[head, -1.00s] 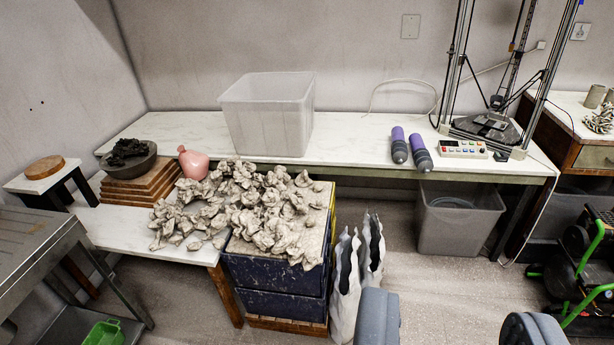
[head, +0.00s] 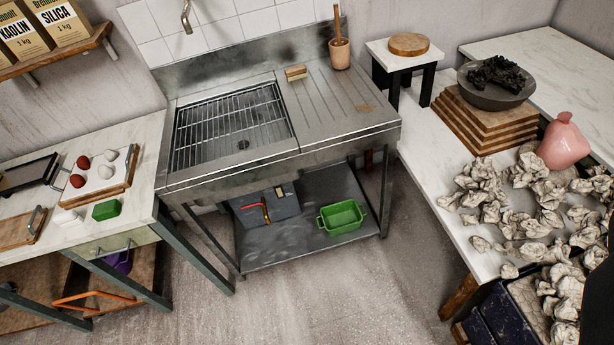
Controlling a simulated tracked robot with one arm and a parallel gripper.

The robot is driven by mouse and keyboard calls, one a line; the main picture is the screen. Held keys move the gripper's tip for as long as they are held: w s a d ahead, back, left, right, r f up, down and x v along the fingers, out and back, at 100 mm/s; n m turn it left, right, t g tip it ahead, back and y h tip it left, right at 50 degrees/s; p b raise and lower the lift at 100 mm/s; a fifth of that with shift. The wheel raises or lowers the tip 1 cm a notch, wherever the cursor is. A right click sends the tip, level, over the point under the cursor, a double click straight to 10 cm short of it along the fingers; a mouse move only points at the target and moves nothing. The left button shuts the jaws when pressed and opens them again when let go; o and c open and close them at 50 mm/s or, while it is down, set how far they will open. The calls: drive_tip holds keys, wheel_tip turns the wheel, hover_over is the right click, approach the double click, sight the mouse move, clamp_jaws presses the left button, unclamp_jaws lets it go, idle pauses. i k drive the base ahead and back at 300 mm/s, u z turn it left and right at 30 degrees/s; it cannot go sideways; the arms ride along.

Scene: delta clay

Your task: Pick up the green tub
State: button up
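The green tub (head: 341,218) is a small open container with handles at its ends. It sits upright on the lower metal shelf (head: 290,252) of the steel sink unit, near the shelf's right front side. It looks empty. The sink top is above the shelf, and the tub shows clear from the front. My gripper is not in view.
A grey box (head: 266,205) with red and yellow items shares the shelf. Sink legs (head: 386,192) flank it. A small green block (head: 106,210) lies on the left table. Clay lumps (head: 535,205) cover the right table. The floor (head: 330,290) in front is clear.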

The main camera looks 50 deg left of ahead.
sight(340, 217)
drive_tip(key=u, duration=0.35)
drive_tip(key=i, duration=0.65)
drive_tip(key=u, duration=0.3)
drive_tip(key=k, duration=0.9)
drive_tip(key=u, duration=0.2)
drive_tip(key=i, duration=0.9)
drive_tip(key=z, duration=0.1)
